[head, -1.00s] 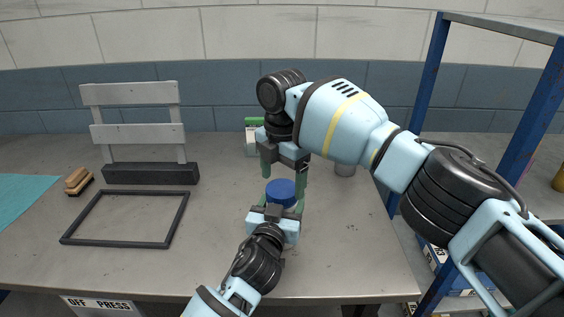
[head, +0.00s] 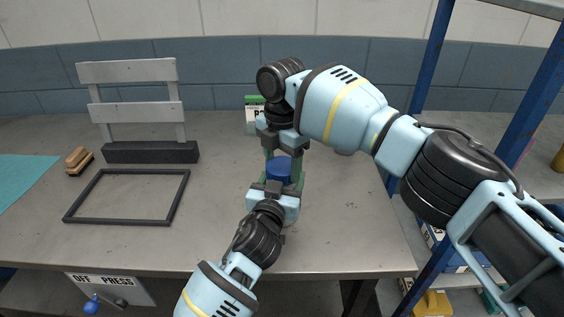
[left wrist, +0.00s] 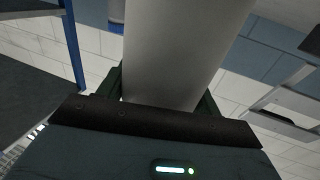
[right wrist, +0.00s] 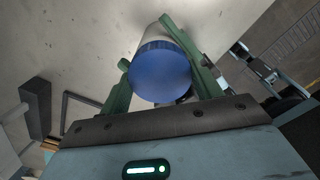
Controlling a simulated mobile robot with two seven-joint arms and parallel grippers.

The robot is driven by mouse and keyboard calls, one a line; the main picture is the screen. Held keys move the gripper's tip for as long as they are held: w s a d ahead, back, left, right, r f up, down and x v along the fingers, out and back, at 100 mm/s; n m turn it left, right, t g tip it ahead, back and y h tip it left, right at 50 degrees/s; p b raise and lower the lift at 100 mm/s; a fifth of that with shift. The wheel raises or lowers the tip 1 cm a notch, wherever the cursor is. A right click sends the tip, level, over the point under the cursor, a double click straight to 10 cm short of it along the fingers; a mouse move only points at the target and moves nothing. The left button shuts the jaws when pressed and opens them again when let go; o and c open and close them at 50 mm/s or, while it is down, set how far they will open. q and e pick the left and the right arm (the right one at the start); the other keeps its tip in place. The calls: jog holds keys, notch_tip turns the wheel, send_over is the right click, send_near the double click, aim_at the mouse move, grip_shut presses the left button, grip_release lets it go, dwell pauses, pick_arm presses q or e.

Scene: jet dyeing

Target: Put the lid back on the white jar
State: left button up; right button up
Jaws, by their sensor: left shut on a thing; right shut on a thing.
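The white jar stands upright in my left gripper (head: 277,187), whose green fingers are shut on its sides; its pale wall (left wrist: 180,50) fills the middle of the left wrist view. The blue lid (head: 279,169) is at the jar's top, and its round face (right wrist: 160,75) shows in the right wrist view with the jar's white wall (right wrist: 155,33) behind it. My right gripper (head: 284,158) points down from above, its green fingers shut on the lid. I cannot tell if the lid is fully seated.
A black rectangular frame (head: 68,218) lies on the grey table (head: 225,235), with a slatted white rack (head: 130,70) behind it. A brush (head: 79,160) lies at left. A green-and-white container (head: 251,118) stands behind the grippers. A blue shelf post (head: 428,60) rises at right.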

jog(key=shift+m, duration=1.3)
jog(key=o, duration=1.1)
jog(key=shift+r, duration=0.15)
jog(key=shift+r, duration=2.15)
jog(key=shift+c, duration=0.4)
